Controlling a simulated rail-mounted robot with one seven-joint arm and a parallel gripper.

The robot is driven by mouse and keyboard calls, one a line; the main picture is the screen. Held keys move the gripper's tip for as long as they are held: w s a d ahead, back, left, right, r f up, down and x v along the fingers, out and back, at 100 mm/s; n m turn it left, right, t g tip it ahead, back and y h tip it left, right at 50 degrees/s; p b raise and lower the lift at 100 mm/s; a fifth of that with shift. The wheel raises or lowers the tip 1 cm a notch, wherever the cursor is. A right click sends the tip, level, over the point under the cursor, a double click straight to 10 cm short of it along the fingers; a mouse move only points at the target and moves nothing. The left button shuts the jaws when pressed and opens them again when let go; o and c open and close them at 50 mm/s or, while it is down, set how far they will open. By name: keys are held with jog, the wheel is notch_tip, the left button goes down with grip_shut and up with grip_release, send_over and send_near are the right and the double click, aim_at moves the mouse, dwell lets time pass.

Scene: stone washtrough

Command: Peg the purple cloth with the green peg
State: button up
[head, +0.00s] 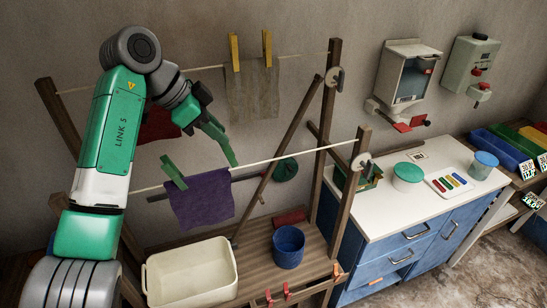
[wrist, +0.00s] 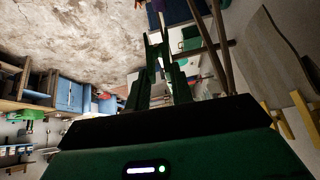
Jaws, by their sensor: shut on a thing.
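The purple cloth (head: 203,199) hangs over the front line of the wooden rack. One green peg (head: 174,173) sits on the line at the cloth's left upper corner. My gripper (head: 212,128) is shut on another green peg (head: 224,146), which points down and to the right. Its lower end is close to the line by the cloth's right upper corner; I cannot tell whether it touches or straddles the line. In the wrist view, the held green peg (wrist: 157,48) stands out beyond the fingers (wrist: 158,82).
Behind, a tan cloth (head: 252,92) hangs with two yellow pegs (head: 266,48), and a red cloth (head: 158,125) is partly hidden by my arm. Below stand a cream basin (head: 190,272) and a blue bucket (head: 288,246). A rack post (head: 349,200) rises at the right.

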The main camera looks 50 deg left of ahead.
jog(key=shift+s+a+r, duration=0.5)
jog(key=shift+s, duration=0.15)
jog(key=shift+s+a+r, duration=0.45)
jog(key=shift+s+r, duration=0.05)
jog(key=shift+s, duration=0.1)
jog(key=shift+w+a+f, duration=0.1)
jog(key=shift+f, duration=1.8)
jog(key=shift+c, duration=0.2)
jog(key=shift+f, duration=0.1)
jog(key=shift+f, duration=0.15)
jog(key=shift+a+f+b, duration=0.15)
jog(key=shift+f+b, duration=0.35)
jog(key=shift+f, duration=0.9)
